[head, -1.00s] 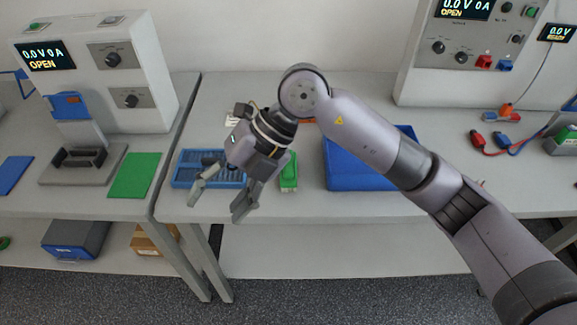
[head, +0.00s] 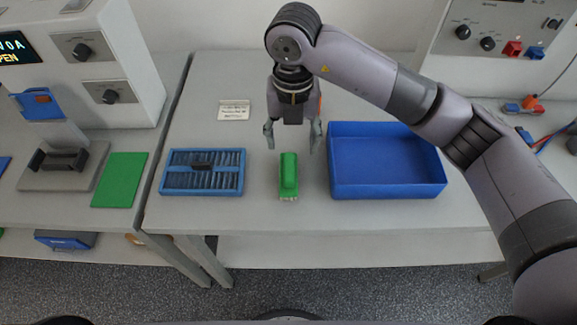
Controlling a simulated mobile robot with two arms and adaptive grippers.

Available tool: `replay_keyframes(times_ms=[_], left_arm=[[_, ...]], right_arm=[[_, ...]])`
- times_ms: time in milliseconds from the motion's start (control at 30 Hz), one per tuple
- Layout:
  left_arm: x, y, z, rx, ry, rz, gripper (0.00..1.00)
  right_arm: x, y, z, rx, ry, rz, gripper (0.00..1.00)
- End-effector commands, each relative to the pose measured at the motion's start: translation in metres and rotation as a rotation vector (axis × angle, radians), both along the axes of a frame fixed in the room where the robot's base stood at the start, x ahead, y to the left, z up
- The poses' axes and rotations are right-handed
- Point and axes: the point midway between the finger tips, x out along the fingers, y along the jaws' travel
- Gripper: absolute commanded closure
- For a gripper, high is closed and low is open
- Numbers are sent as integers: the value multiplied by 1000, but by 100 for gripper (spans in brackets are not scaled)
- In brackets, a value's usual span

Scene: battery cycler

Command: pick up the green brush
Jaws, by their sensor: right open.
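The green brush (head: 289,175) lies on the grey table, with its long side running front to back and pale bristles showing at its near end. My right gripper (head: 293,142) is open and empty. Its two fingers point down, one to the left and one to the right of the brush's far end in the picture. It appears above the table, and I cannot tell its exact height over the brush. My left gripper is not in view.
A blue bin (head: 385,190) stands close to the right of the brush. A blue slotted tray (head: 203,190) with a dark item in it lies to the left. A green mat (head: 120,180) lies on the left table.

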Motion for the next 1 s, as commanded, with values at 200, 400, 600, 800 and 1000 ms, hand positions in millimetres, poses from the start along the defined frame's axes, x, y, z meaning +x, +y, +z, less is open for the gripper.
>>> replay_keyframes(times_ms=[200,400,600,800,1000], left_arm=[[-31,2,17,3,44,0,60],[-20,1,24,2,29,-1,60],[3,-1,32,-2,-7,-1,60],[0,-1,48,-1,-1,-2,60],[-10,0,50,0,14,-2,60]], right_arm=[[-1,0,-46,0,6,0,42],[0,0,-75,1,2,0,42],[1,2,-87,1,3,0,42],[6,7,-116,0,4,0,42],[7,7,-133,1,0,1,42]])
